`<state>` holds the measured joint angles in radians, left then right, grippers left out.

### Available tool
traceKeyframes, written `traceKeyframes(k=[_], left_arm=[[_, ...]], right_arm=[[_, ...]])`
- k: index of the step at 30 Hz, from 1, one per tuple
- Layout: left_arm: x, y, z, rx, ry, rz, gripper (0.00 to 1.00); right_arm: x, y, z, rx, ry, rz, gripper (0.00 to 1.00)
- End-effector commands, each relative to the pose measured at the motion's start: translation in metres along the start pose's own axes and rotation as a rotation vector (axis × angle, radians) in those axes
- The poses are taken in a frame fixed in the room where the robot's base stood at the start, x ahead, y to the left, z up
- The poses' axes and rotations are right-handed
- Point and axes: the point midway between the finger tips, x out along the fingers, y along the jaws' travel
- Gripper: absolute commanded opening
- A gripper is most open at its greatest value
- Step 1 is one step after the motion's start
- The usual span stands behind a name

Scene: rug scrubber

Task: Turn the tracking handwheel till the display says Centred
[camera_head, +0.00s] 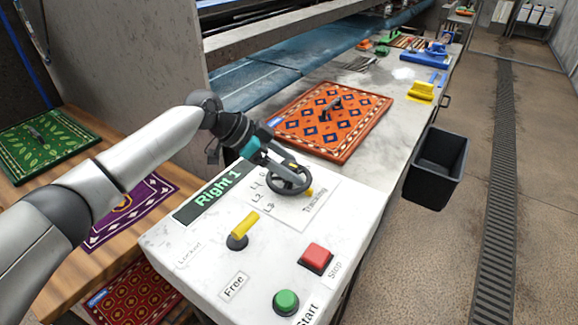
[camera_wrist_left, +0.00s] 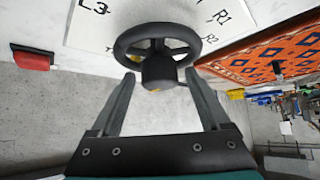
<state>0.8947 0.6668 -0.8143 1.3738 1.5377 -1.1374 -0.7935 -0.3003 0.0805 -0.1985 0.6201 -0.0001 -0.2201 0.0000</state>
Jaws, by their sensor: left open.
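The black tracking handwheel (camera_head: 289,181) sits on the white control panel (camera_head: 335,215), over a plate marked L3, L2, L1 and "Tracking". The display (camera_head: 213,193) reads "Right 1" in green. My left gripper (camera_head: 285,172) is at the wheel, its jaws apart. In the left wrist view the handwheel (camera_wrist_left: 118,46) shows with its hub between the open fingertips of my left gripper (camera_wrist_left: 160,76). I cannot tell whether the fingers touch it. Plate marks R1 and R2 show there too. My right gripper is out of view.
A yellow lever (camera_head: 245,225) stands near the labels "Locked" and "Free". A red Stop button (camera_head: 316,258) and a green Start button (camera_head: 286,302) are on the panel's near side. An orange rug (camera_head: 350,125) lies beyond the panel. A black bin (camera_head: 437,165) hangs at the right.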

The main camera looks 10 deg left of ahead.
Motion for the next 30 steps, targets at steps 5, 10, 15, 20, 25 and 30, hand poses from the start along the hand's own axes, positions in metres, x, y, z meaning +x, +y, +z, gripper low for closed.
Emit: traceKeyframes(k=[5,10,15,20,25,30], left_arm=[[0.002,-0.0003,-0.0001,0.0,0.0,-0.001,0.8],[0.0019,-0.0002,-0.0001,0.0,0.0,0.0,0.74],[0.0018,-0.0001,-0.0001,0.0,0.0,0.0,0.55],[0.0017,-0.0001,0.0,0.0,0.0,0.0,0.37],[0.0017,-0.0001,0.0001,0.0,0.0,0.0,0.18],[0.0016,-0.0001,0.0001,-0.001,0.0,0.0,0.0]], right_arm=[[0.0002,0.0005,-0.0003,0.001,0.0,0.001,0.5],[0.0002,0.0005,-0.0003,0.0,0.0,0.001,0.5],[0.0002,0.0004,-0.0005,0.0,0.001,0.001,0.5],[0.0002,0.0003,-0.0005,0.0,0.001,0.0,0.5],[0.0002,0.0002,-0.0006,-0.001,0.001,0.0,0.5],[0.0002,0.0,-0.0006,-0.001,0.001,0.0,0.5]])
